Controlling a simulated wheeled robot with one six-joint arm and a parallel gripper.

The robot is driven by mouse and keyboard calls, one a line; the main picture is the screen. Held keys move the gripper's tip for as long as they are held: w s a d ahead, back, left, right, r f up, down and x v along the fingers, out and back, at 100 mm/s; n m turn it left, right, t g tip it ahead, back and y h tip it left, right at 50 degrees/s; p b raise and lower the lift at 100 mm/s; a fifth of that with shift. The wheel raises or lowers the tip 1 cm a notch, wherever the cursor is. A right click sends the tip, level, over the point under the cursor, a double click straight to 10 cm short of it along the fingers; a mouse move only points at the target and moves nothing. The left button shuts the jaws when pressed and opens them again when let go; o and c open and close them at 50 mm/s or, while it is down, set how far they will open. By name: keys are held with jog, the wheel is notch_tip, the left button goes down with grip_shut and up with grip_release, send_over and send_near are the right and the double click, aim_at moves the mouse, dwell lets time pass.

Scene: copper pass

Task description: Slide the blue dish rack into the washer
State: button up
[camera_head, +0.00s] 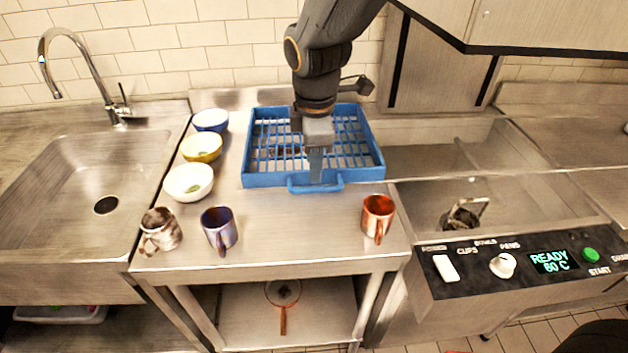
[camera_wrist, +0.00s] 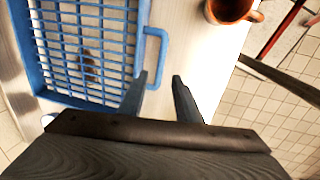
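The blue dish rack (camera_head: 262,180) lies flat on the steel counter, left of the washer. A loop handle (camera_head: 316,188) sticks out from its front side. The rack holds no dishes that I can see. The wrist view shows part of its grid and the handle (camera_wrist: 164,50). My gripper (camera_head: 316,178) points down over the rack's front side by the handle. In the wrist view its fingers (camera_wrist: 160,78) are apart, with the handle close to their tips; I cannot tell their height above it. The washer (camera_head: 490,180) has its hood raised, with an open steel bay.
Blue (camera_head: 210,120), yellow (camera_head: 201,147) and white (camera_head: 188,182) bowls stand left of the rack. A mottled mug (camera_head: 160,231), a purple mug (camera_head: 219,230) and a copper mug (camera_head: 377,217) stand in front. A small object (camera_head: 463,217) sits in the washer bay. The panel reads READY.

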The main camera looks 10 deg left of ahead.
aim_at(314, 188)
jog(key=shift+w+a+f+p, duration=0.1)
jog(key=shift+w+f+p, duration=0.15)
jog(key=shift+f, duration=0.95)
jog(key=shift+w+d+f+p, duration=0.1)
jog(key=shift+w+f+p, duration=0.15)
jog(key=shift+f, duration=0.9)
jog(key=shift+w+a+f+p, duration=0.15)
jog(key=shift+f+p, duration=0.15)
jog(key=shift+f, duration=0.9)
grip_shut()
